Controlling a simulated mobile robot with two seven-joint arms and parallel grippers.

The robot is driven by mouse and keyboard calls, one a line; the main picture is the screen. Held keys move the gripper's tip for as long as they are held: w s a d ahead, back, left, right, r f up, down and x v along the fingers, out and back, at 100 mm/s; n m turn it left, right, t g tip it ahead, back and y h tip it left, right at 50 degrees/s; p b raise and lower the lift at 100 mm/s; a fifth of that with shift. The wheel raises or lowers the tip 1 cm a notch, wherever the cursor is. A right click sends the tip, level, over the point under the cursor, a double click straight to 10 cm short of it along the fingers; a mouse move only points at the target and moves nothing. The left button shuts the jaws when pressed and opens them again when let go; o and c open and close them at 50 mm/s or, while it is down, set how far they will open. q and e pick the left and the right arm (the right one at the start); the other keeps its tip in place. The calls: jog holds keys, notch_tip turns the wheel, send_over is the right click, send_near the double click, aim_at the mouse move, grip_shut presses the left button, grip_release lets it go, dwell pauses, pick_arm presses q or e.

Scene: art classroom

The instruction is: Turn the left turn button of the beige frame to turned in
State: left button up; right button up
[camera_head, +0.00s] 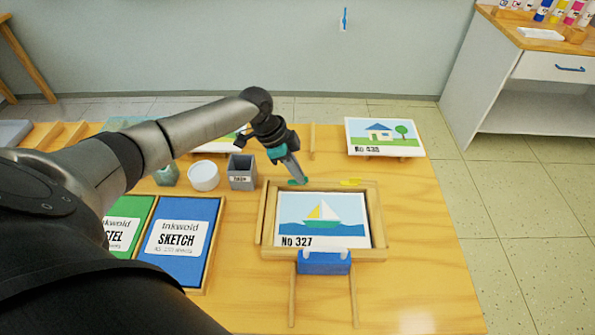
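The beige frame (378,225) lies on the table around a picture of a sailboat (322,220) marked No 327. A teal turn button (294,182) is at the left of its top rail, and a yellow turn button (350,182) is to the right. My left gripper (300,179) points down at the teal button, its tips close above or touching it; I cannot tell which. Its fingers look together as one narrow shape, with nothing visible between them. The tips partly cover the teal button, so its exact angle is unclear. My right gripper is not in view.
A blue block (324,264) is at the frame's front edge. Left of the frame are a blue sketch pad (180,240), a green pad (128,212), a grey box (242,172) and a white cup (204,176). A house picture (385,135) stands behind right. The table's right side is clear.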

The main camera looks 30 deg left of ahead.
pick_arm(q)
grip_shut()
